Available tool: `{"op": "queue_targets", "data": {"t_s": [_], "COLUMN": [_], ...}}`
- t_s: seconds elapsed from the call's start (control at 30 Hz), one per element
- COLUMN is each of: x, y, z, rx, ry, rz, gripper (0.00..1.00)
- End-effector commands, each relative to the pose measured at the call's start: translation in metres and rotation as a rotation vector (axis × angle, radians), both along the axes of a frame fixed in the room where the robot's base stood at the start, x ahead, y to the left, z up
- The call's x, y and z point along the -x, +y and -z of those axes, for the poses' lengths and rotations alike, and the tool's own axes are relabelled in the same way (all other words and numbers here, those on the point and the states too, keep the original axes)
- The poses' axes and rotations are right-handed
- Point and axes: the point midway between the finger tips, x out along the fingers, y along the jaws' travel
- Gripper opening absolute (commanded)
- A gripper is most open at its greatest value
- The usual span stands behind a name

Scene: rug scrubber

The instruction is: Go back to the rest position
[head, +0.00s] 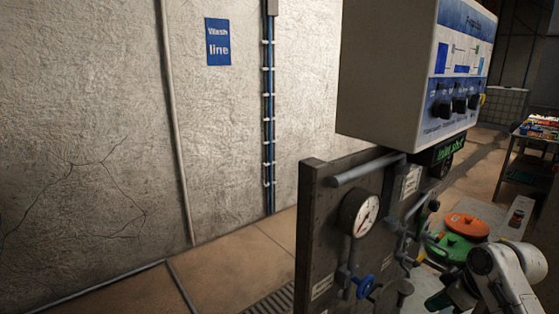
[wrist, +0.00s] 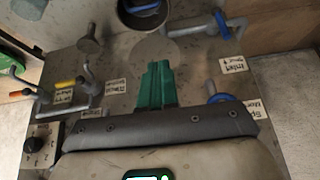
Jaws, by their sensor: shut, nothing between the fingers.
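My gripper (wrist: 155,72) shows in the wrist view as two green fingers pressed together, with nothing between them. It is over or in front of the grey valve panel (wrist: 195,65); the exact gap cannot be told. A blue valve handle (wrist: 219,98) is to the right of the fingers, and lever valves (wrist: 88,75) are to the left. In the head view my white arm shows at the lower right, and the gripper cannot be made out there.
In the head view the panel (head: 318,235) carries a pressure gauge (head: 359,213) and a blue handwheel (head: 365,286). A white control box (head: 400,70) sits above it. A table (head: 529,172) stands at the far right. Open floor (head: 225,262) lies along the left wall.

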Motion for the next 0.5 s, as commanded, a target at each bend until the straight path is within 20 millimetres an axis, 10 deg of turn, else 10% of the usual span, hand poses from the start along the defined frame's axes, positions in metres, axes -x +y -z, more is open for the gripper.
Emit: {"op": "queue_targets", "data": {"t_s": [0.5], "x": [0.048], "y": [0.088], "z": [0.062], "rx": [-0.093], "ry": [0.052], "rz": [0.092], "gripper": [0.00]}}
